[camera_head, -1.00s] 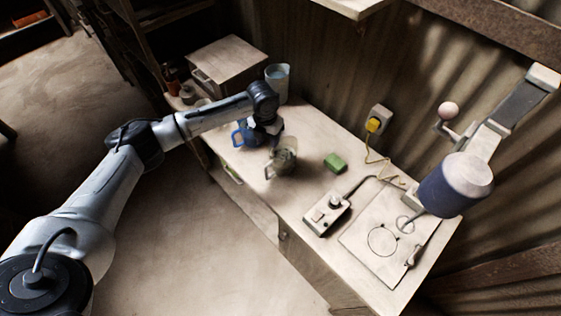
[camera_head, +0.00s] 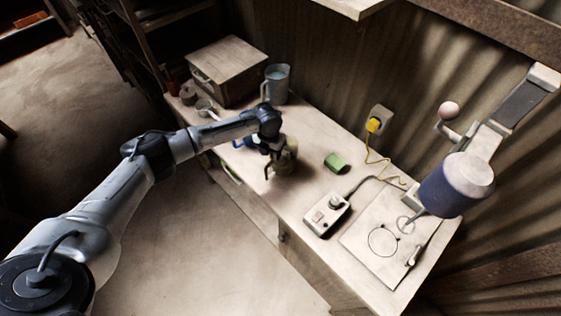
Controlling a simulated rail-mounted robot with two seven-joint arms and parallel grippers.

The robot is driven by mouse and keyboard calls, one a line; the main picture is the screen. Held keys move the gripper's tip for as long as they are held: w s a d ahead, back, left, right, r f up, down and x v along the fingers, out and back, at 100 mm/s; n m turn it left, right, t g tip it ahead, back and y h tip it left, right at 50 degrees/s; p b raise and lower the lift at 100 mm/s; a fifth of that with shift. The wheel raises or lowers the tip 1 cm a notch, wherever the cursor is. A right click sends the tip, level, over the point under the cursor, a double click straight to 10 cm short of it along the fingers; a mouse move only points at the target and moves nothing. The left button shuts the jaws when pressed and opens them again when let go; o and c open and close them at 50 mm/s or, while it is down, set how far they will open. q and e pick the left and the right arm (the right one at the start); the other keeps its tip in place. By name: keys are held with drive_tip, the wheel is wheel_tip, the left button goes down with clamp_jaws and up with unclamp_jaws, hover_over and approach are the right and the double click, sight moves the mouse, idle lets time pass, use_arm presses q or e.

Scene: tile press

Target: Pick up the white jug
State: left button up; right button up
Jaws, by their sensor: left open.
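A pale, beige-grey jug (camera_head: 287,165) stands on the bench, its handle on the lower left side. My left gripper (camera_head: 273,156) is open at its upper left side and covers part of it; I cannot tell whether they touch. A second jug (camera_head: 277,84), pale bluish white with its handle at the left, stands upright at the back by the wall, apart from the gripper. A blue mug (camera_head: 240,142) is mostly hidden behind my left arm and gripper. Which jug is the white one is unclear from colour. My right gripper is out of view.
A wooden box (camera_head: 228,68) and small cups (camera_head: 204,107) stand at the bench's far left end. A green block (camera_head: 335,161) lies right of the near jug. A control box (camera_head: 326,214) and the press (camera_head: 455,185) with its plate stand farther right.

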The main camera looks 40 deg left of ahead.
use_arm(q)
drive_tip(key=shift+c, duration=0.4)
clamp_jaws()
